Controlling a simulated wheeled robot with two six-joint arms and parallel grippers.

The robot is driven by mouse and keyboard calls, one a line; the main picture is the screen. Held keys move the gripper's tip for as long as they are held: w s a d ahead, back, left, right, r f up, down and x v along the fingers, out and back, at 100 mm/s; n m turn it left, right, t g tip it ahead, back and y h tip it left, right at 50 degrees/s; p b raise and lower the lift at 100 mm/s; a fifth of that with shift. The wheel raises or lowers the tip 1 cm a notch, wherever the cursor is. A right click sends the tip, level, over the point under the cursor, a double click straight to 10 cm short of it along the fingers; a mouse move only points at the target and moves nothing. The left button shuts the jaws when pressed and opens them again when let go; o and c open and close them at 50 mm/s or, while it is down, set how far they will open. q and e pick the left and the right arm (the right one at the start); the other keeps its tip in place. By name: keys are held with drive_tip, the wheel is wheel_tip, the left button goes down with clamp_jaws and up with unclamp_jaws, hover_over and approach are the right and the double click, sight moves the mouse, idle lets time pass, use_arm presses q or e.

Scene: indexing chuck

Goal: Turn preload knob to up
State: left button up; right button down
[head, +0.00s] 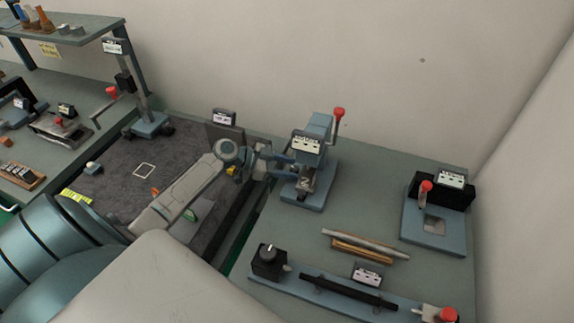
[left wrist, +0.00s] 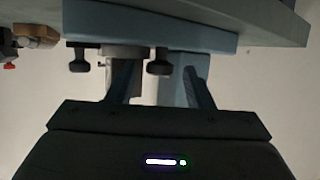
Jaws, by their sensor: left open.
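A blue-grey device (head: 318,135) with a white label and a red-balled lever (head: 338,114) stands on the bench near the wall. My left gripper (head: 290,167) is open, with its fingers pointing at the front of this device. In the left wrist view the two fingers (left wrist: 160,88) stand apart, with a grey part between or beyond them; I cannot tell whether they touch it. Two small black knobs (left wrist: 158,62) show there below a blue plate. A black box with a round pointer knob (head: 268,254) sits nearer on the bench. I cannot read which label says preload.
A blue fixture with a red knob (head: 426,187) stands at the right. Rods (head: 365,244) lie mid-bench, behind a long blue rail (head: 405,303). A dark mat (head: 120,180) and a shelf (head: 75,30) are on the left. The bench between the device and right fixture is clear.

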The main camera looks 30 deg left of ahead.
use_arm(q)
drive_tip(key=shift+c, duration=0.5)
drive_tip(key=c, duration=0.9)
drive_tip(key=shift+o, duration=0.2)
drive_tip(key=shift+s+d+n+t+y, duration=0.15)
drive_tip(key=shift+s+n+t+y, duration=0.05)
drive_tip(key=shift+n+t+y, duration=0.35)
drive_tip(key=shift+s+d+n+t+y, duration=0.1)
drive_tip(key=shift+n+t+y, duration=0.15)
drive_tip(key=shift+n+t, duration=0.15)
drive_tip(key=shift+d+r+n+t+y+p, duration=0.1)
drive_tip(key=shift+n+t+y+p, duration=0.45)
drive_tip(key=shift+n+y+p, duration=0.35)
drive_tip(key=shift+n+t+y, duration=0.3)
drive_tip(key=shift+n+y, duration=0.2)
drive_tip(key=shift+n, duration=0.05)
use_arm(e)
drive_tip(key=shift+a+r, duration=0.25)
drive_tip(key=shift+r, duration=0.75)
drive_tip(key=shift+d, duration=0.15)
use_arm(q)
drive_tip(key=o, duration=1)
drive_tip(key=shift+c, duration=0.2)
